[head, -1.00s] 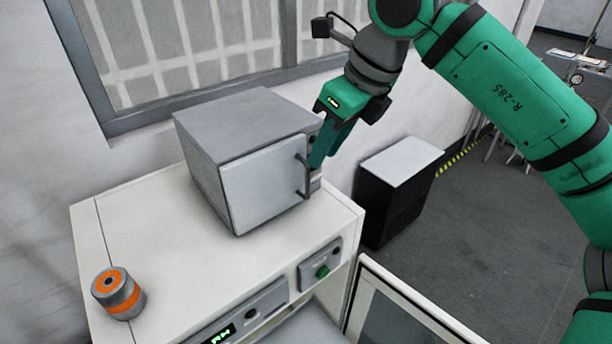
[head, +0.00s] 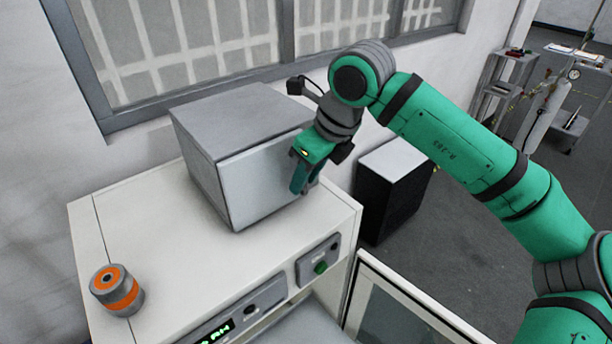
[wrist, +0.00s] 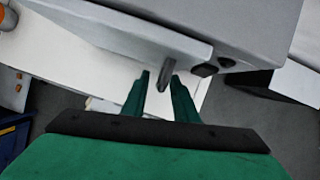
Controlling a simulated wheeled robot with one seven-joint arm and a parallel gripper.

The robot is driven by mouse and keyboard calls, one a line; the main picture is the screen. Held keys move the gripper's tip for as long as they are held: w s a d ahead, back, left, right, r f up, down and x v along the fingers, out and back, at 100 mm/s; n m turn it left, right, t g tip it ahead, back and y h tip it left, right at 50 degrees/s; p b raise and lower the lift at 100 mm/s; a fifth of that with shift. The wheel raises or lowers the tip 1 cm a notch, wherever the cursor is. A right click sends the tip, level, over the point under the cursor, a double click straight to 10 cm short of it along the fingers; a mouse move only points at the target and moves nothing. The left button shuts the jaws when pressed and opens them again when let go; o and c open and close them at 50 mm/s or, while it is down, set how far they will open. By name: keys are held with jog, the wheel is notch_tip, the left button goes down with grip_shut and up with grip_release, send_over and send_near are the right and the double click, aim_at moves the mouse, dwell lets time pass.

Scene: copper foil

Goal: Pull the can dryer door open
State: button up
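The can dryer (head: 235,120) is a grey box on the white bench. Its pale door (head: 255,185) looks shut, with no clear gap along its edge. My gripper (head: 299,188) is at the right side of the door front, pointing down, and hides the handle in the head view. In the wrist view, the dark handle (wrist: 167,74) shows near the door's free edge. My gripper's two green fingers (wrist: 160,77) are apart, with the handle's end between their tips. I cannot tell whether either finger touches it.
An orange and grey can (head: 117,291) stands at the bench's front left. The white bench top (head: 165,250) is clear in front of the dryer. A dark cabinet (head: 385,205) stands on the floor to the right. A control panel with a green button (head: 320,267) is below.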

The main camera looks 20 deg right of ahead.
jog(key=shift+c, duration=0.2)
grip_shut()
dwell(0.9)
dwell(0.3)
